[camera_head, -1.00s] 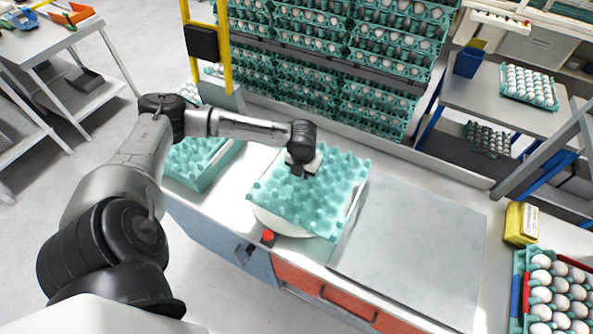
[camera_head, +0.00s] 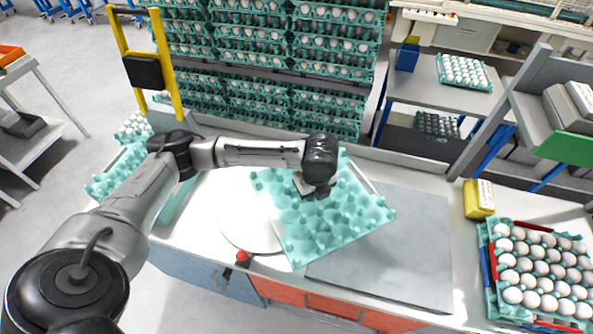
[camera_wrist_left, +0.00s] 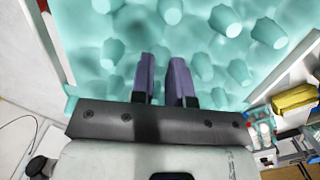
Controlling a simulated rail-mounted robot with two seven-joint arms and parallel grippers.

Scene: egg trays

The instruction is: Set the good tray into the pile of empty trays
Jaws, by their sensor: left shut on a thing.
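My left gripper (camera_head: 318,190) is shut on an empty teal egg tray (camera_head: 325,228) and holds it over the counter. The tray is tilted, between a round white plate (camera_head: 236,222) and a grey slab. In the left wrist view the two gripper fingers (camera_wrist_left: 166,75) are close together in front of the tray's bumpy surface (camera_wrist_left: 100,25). More teal trays (camera_head: 118,172) stand at the counter's left end, partly hidden behind my left arm. My right gripper is not in view.
The grey slab (camera_head: 395,265) lies flat and clear at right. A yellow box (camera_head: 479,198) and a tray of white eggs (camera_head: 488,300) stand farther right. A red button (camera_head: 242,257) is at the front edge. Stacked egg trays (camera_head: 280,95) line the back.

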